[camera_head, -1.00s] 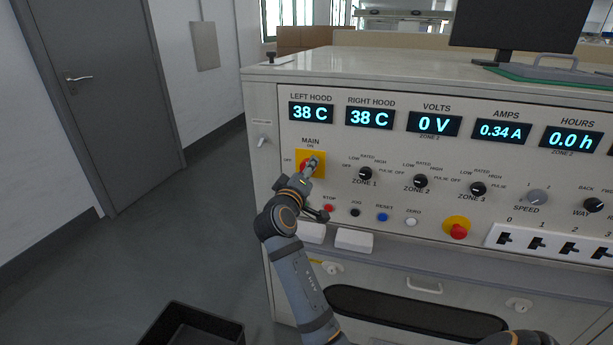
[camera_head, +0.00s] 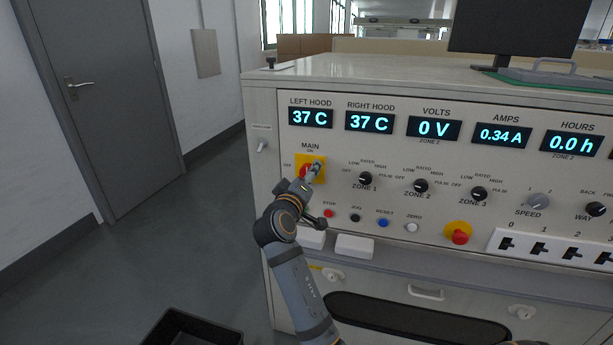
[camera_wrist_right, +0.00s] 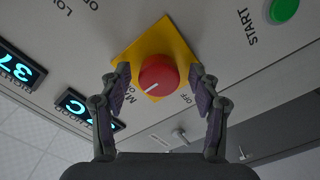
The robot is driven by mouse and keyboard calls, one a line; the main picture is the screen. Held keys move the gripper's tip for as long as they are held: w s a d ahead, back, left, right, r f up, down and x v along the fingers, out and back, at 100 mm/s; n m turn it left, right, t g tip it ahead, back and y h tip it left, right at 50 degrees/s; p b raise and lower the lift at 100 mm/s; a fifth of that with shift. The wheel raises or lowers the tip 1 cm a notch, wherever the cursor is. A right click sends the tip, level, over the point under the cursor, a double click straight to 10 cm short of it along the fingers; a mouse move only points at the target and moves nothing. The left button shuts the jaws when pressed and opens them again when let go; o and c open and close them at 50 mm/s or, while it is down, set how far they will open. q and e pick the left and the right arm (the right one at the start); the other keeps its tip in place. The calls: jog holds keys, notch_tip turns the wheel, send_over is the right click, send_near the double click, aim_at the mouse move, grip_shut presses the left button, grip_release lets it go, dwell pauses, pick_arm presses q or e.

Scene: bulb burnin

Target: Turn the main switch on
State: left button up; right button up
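The main switch is a round red knob (camera_wrist_right: 158,76) on a yellow square plate (camera_wrist_right: 176,42). The plate also shows in the head view (camera_head: 302,163), with the knob partly hidden by my gripper. A white line on the knob points to the lower left in the right wrist view, toward the MAIN/ON lettering. My right gripper (camera_wrist_right: 160,82) is open, with one finger on each side of the knob and small gaps visible. In the head view, my right gripper (camera_head: 316,172) is at the plate. My left gripper is not in view.
The cabinet panel has lit displays (camera_head: 433,127), black zone knobs (camera_head: 365,179), small buttons (camera_head: 383,222) and a red mushroom button (camera_head: 460,237) on yellow. A green START button (camera_wrist_right: 284,10) is near the switch. A black crate (camera_head: 190,325) stands on the floor.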

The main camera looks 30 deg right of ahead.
aim_at(310, 134)
jog(key=shift+r, duration=0.15)
notch_tip(310, 134, up, 10)
jog(key=shift+s+f, duration=0.1)
jog(key=shift+w, duration=0.2)
jog(key=shift+s, duration=0.1)
dwell(0.4)
